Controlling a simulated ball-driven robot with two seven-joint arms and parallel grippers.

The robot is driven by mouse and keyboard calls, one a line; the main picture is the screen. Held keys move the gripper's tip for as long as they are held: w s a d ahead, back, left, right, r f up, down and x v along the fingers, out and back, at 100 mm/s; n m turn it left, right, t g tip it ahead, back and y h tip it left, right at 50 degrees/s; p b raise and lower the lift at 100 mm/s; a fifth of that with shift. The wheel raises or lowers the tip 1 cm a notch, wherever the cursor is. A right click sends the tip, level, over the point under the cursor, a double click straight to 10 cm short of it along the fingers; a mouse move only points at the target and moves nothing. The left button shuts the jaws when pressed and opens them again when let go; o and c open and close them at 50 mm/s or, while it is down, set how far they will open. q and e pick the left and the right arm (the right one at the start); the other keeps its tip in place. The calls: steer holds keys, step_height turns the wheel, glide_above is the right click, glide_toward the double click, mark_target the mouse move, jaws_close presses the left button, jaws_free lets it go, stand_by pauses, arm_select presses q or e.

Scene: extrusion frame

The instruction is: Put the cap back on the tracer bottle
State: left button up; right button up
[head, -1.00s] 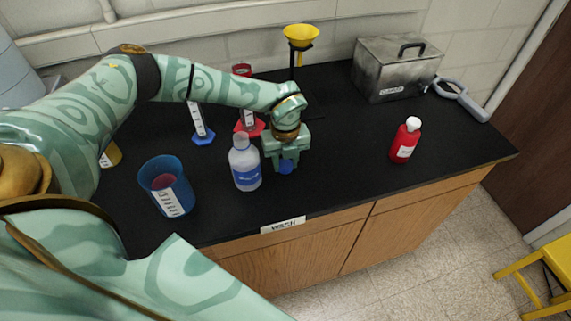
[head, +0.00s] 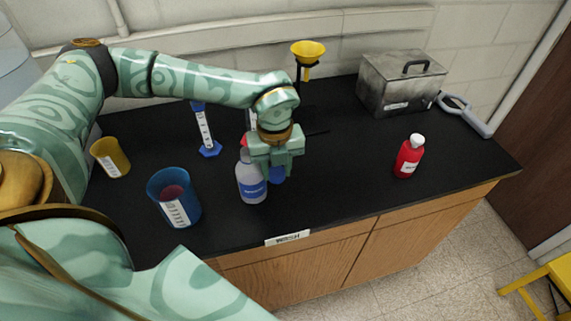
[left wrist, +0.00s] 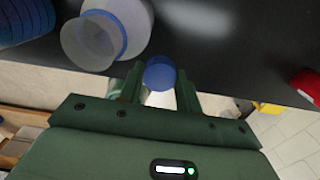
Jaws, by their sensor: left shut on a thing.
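The white bottle with a blue label (head: 252,190) stands upright on the black bench, and its open, uncapped neck shows in the left wrist view (left wrist: 88,42). My left gripper (head: 277,168) is shut on a blue cap (left wrist: 160,73), which also shows below the jaws in the head view (head: 277,176). The gripper is just right of the bottle's upper part and partly covers its top in the head view. In the left wrist view the cap is beside the bottle, apart from it. My right gripper is not in view.
A blue beaker (head: 160,188) stands left of the bottle, with a yellow cup (head: 110,158) behind it. A blue-footed cylinder (head: 207,135) and a yellow funnel (head: 308,49) stand behind. A red bottle (head: 408,158) and metal box (head: 390,85) are right. The front middle bench is clear.

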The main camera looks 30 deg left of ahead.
arm_select(q)
steer(key=s+r, duration=0.3)
steer(key=s, duration=0.4)
steer(key=shift+d, duration=0.35)
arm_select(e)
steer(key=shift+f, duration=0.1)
arm_select(q)
steer(key=shift+w, duration=0.1)
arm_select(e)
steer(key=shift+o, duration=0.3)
